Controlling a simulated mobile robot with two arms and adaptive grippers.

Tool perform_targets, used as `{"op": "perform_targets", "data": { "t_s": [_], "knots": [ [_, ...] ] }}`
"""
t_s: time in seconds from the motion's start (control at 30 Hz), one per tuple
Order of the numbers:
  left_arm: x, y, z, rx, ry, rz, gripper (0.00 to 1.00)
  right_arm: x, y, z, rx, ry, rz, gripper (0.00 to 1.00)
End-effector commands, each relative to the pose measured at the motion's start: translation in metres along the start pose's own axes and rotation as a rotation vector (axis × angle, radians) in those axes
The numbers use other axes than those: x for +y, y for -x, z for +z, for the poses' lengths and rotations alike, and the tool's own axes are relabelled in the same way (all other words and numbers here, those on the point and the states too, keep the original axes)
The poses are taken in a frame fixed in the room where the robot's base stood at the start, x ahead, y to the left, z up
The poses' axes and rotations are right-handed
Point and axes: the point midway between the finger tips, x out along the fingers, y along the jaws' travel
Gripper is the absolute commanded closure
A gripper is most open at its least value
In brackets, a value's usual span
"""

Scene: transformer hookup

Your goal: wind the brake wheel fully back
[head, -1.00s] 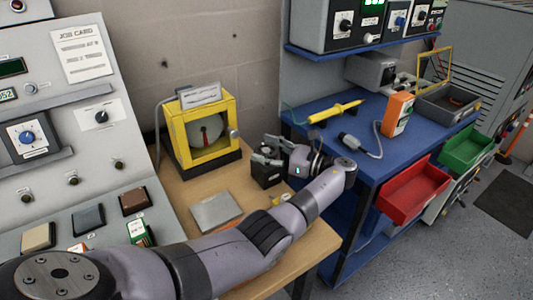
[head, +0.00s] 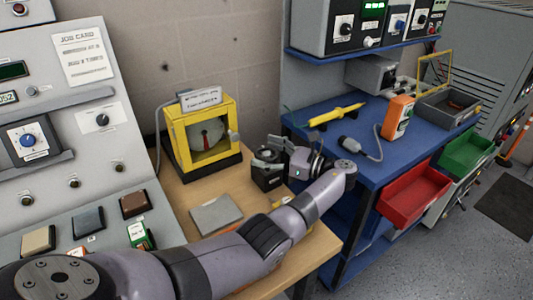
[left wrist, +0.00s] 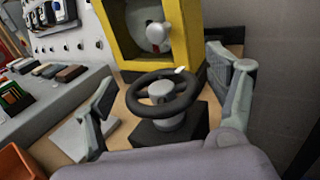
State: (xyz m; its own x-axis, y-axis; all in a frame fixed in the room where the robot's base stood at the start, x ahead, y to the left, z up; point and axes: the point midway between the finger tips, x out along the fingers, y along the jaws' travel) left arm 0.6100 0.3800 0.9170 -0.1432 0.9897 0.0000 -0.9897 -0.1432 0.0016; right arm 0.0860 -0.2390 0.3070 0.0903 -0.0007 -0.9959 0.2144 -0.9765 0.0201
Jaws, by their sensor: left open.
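The brake wheel (left wrist: 185,101) is a black hand wheel with a grey hub on a dark square base (left wrist: 150,134). In the left wrist view a small white mark shows on its far rim. In the head view the base (head: 267,181) stands on the wooden bench, and my gripper partly hides the wheel. My left gripper (head: 270,153) is open, with one finger on each side of the wheel in the left wrist view (left wrist: 163,72). Whether either finger touches the rim I cannot tell. My right gripper is in neither view.
A yellow-framed gauge (head: 233,112) with a red needle stands just behind the wheel. A grey plate (head: 215,214) lies on the wooden bench (head: 183,192). A sloped control panel (head: 60,180) is at left. A blue workbench (head: 352,160) with red and green bins is at right.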

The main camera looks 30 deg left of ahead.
Motion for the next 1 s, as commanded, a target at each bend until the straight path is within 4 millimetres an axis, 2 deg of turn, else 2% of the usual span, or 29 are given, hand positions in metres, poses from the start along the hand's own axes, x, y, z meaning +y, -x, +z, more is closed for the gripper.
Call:
{"op": "perform_targets", "data": {
  "t_s": [0.17, 0.4, 0.5, 0.63, 1.0],
  "knots": [
    [0.0, 0.0, 0.026, 0.0, 0.007, 0.0, 0.21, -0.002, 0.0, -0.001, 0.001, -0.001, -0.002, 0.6],
    [0.0, -0.001, 0.073, 0.0, 0.007, 0.001, 0.21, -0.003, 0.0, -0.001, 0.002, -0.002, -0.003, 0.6],
    [0.0, 0.0, 0.086, 0.0, 0.005, 0.0, 0.21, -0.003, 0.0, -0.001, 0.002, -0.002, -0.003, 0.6],
    [0.0, 0.0, 0.094, 0.0, 0.003, 0.0, 0.21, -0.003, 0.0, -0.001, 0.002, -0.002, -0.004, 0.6],
    [0.0, 0.0, 0.1, 0.0, 0.002, 0.0, 0.21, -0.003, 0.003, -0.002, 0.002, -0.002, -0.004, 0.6]
  ]
}}
